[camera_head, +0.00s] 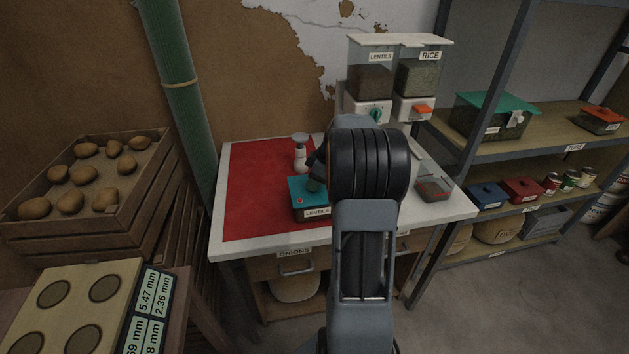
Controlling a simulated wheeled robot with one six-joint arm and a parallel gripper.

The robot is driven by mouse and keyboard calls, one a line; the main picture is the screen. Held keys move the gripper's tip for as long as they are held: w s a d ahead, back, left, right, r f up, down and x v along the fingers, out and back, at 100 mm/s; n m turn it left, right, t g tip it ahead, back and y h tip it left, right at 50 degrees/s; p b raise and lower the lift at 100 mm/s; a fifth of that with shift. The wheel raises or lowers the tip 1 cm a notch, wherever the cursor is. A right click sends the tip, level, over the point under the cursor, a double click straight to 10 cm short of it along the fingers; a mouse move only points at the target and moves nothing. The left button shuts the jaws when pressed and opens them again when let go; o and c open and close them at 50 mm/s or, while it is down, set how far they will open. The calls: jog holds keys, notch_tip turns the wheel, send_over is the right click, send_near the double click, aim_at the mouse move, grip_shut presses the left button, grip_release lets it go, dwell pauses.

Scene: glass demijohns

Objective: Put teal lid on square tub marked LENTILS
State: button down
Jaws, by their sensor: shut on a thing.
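The teal lid (300,184) lies flat over the top of a square tub marked LENTILS (313,212). From this angle I cannot tell whether it touches the rim all round. The tub stands on the red mat towards the table's front edge. My gripper (314,185) is shut on the teal lid, reaching down to it from the right. My own arm hides the lid's right part, the right side of the tub and most of the gripper.
A white-topped shaker (299,152) stands just behind the tub on the red mat (255,190). LENTILS (372,80) and RICE (419,77) dispensers are behind. The mat's left side is clear.

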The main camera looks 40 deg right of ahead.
jog(key=shift+c, duration=1.6)
grip_release()
jog(key=shift+r, duration=0.15)
jog(key=shift+p+v, duration=1.65)
jog(key=shift+v, duration=1.75)
jog(key=v, duration=1.3)
jog(key=shift+s+r, duration=0.25)
jog(key=shift+r, duration=0.1)
